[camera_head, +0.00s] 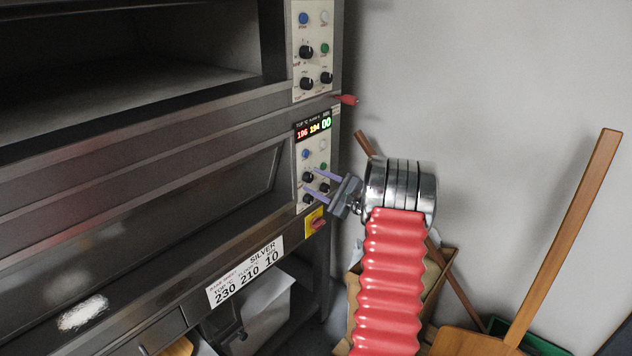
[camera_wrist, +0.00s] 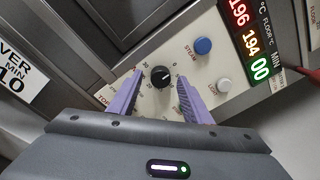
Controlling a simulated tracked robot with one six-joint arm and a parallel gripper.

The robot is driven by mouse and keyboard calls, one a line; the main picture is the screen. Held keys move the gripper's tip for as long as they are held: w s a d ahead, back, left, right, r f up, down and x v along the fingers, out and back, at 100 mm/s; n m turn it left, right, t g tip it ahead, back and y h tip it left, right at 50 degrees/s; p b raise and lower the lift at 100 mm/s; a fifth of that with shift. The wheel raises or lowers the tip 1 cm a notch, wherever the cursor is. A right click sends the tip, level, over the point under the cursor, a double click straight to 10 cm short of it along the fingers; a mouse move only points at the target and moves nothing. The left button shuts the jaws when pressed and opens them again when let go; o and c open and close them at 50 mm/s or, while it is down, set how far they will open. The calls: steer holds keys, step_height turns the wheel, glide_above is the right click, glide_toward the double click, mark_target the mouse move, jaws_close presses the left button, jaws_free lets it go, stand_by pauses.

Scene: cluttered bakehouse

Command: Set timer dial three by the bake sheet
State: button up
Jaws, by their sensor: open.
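The bake sheet (camera_head: 245,273) is a white card on the oven front; it reads SILVER, with 230, 210 and 10. Its end, with MIN and 10, also shows in the wrist view (camera_wrist: 14,80). A black dial (camera_head: 308,176) sits below the blue button on the lower control panel. In the wrist view this dial (camera_wrist: 160,76) has a numbered scale, and its white mark points towards 0. My gripper (camera_head: 309,179) is open, its purple fingers either side of the dial; I cannot tell whether they touch it. The display (camera_wrist: 251,35) shows 196, 194 and green 00.
Two more black dials (camera_head: 324,187) (camera_head: 308,198) sit close by on the panel. A yellow and red switch (camera_head: 315,222) is below, and a red handle (camera_head: 346,99) juts out above. A wooden peel (camera_head: 560,245) leans at the wall, near a cardboard box (camera_head: 437,272).

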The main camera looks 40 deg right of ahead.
steer(key=shift+w, duration=0.45)
steer(key=c, duration=1.1)
steer(key=shift+d, duration=0.15)
steer(key=shift+o, duration=0.2)
